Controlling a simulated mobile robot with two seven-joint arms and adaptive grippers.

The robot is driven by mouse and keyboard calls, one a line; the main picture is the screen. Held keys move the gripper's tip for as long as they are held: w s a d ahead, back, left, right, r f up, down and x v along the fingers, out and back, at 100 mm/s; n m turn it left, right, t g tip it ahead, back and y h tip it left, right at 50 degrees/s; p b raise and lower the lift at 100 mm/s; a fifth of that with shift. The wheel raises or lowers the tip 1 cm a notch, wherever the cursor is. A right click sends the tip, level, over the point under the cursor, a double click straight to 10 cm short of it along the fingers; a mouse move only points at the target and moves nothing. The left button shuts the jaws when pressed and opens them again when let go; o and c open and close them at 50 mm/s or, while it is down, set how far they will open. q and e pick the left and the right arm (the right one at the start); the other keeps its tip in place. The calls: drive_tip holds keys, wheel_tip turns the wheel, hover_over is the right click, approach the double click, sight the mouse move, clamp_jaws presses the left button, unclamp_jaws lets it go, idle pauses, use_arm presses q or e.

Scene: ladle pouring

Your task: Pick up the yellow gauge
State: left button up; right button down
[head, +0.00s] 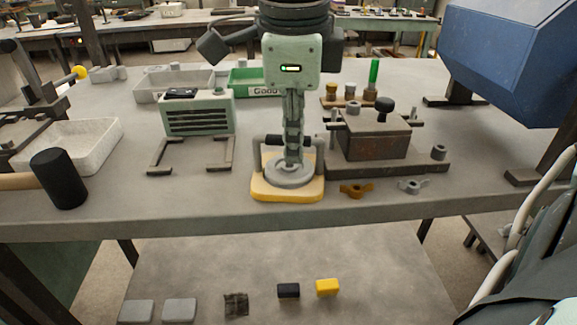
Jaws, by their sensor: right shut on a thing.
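The yellow gauge (262,188) is at the middle of the workbench near its front edge. It has a yellow base, a round grey disc on top and a grey upright frame with a dark bar across. My right gripper (291,160) points straight down over it. Its fingers are shut on the gauge around the middle of the dark bar, and they hide that part of the bar and some of the disc. I cannot tell whether the base touches the bench. My left gripper is not in view.
A green-grey box (198,117) stands on the left, near a mallet (58,180). A blue machine (510,55) fills the right. A lower shelf holds small blocks (327,288).

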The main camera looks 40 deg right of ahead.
drive_tip(key=shift+r, duration=0.1)
drive_tip(key=shift+w+r, duration=0.1)
drive_tip(key=shift+r, duration=0.5)
use_arm(q)
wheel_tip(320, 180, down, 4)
drive_tip(key=p, duration=0.5)
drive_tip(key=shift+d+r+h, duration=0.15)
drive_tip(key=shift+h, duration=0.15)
use_arm(e)
wheel_tip(320, 180, up, 32)
drive_tip(key=shift+f, duration=0.15)
